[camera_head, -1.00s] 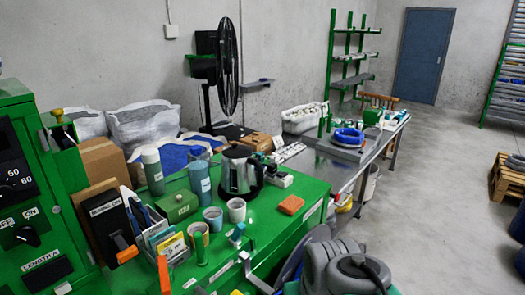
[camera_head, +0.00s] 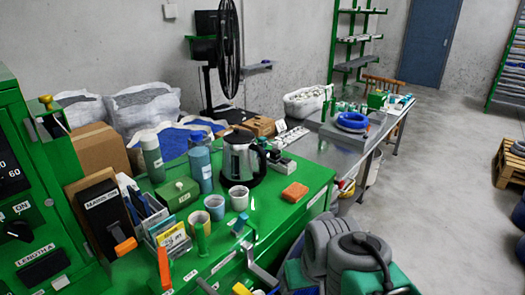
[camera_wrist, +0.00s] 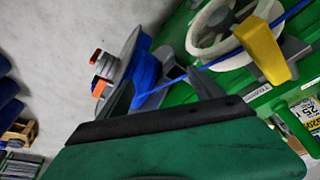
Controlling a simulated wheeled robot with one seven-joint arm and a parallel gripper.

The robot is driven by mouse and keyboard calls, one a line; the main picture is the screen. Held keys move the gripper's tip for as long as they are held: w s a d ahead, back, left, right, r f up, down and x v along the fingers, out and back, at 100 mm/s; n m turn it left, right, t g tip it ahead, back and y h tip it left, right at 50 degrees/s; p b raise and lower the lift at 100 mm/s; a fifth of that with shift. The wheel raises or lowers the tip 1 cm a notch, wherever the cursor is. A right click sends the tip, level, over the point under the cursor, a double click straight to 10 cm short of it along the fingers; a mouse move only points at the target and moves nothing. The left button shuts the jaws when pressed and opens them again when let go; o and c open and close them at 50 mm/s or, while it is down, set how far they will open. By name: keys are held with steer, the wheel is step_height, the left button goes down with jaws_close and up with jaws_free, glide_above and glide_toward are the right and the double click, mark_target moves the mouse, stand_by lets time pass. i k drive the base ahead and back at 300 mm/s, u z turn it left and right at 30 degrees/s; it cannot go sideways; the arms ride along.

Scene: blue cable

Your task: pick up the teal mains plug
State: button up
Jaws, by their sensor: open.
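A small teal-blue piece (camera_head: 240,226), which may be the mains plug, lies near the front edge of the green bench in the head view. It is too small to make out its pins or any cord. I cannot pick it out in the wrist view. In the head view I cannot make out my fingertips.
The green bench (camera_head: 262,212) carries a kettle (camera_head: 238,165), several cups, a blue bottle (camera_head: 201,170), a green box (camera_head: 177,194) and an orange block (camera_head: 295,191). A metal table (camera_head: 330,153) with a blue coil (camera_head: 352,120) stands beyond. A yellow part (camera_wrist: 262,45) shows in the wrist view.

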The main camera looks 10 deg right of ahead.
mark_target(261, 139)
steer(key=u, duration=0.05)
steer(key=k, duration=0.5)
steer(key=z, duration=1.4)
steer(key=i, duration=3.95)
steer(key=u, duration=3.5)
steer(key=i, duration=0.5)
